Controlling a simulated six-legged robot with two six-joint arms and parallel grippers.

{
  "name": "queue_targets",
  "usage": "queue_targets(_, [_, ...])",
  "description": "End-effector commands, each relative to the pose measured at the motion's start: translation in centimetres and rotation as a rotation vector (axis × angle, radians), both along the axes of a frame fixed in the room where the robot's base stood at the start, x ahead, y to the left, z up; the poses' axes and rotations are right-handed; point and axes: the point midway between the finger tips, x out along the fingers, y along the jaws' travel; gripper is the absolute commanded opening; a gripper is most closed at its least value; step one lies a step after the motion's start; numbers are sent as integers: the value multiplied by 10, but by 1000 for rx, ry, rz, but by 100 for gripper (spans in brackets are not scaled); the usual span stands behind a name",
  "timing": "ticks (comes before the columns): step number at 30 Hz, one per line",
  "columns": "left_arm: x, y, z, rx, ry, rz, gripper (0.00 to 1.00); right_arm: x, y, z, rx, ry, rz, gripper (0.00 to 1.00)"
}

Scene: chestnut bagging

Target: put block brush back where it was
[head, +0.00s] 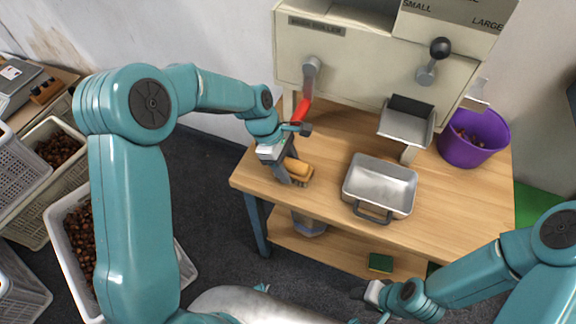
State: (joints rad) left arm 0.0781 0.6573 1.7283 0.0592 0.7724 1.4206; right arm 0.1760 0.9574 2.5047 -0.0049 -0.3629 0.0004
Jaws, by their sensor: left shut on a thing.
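The block brush (298,167) has a tan wooden block with darker bristles below. It is at the left end of the wooden bench (440,215). My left gripper (288,172) is shut on it from above and partly hides it. I cannot tell whether the bristles touch the bench top or hang just above it. My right gripper (366,294) is low at the front, below the bench, away from the brush; its fingers are too small to read.
A metal pan (380,187) stands right of the brush. A cream machine (370,60) with a red-handled lever (302,108) and metal chute (406,122) rises behind. A purple bucket (474,140) is at right. A green-yellow sponge (381,262) lies on the lower shelf.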

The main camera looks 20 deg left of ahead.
Motion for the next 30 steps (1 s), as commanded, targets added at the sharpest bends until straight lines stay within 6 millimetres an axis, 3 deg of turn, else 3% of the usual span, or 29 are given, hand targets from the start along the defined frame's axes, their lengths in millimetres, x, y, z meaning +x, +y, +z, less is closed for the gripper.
queue_targets(17, [0, -7, -6, 0, 0, 0, 20, 0, 0, -5, 0, 0, 0, 43])
queue_targets(18, [0, -7, -5, 0, -1, 0, 66, 0, 0, -4, 0, 0, 0, 43])
queue_targets(19, [0, -7, -5, 0, -1, 0, 76, 0, 0, -4, 0, 0, 0, 43])
queue_targets(30, [1, -6, 1, 0, -2, 1, 78, 0, 0, -1, 0, 0, 0, 43])
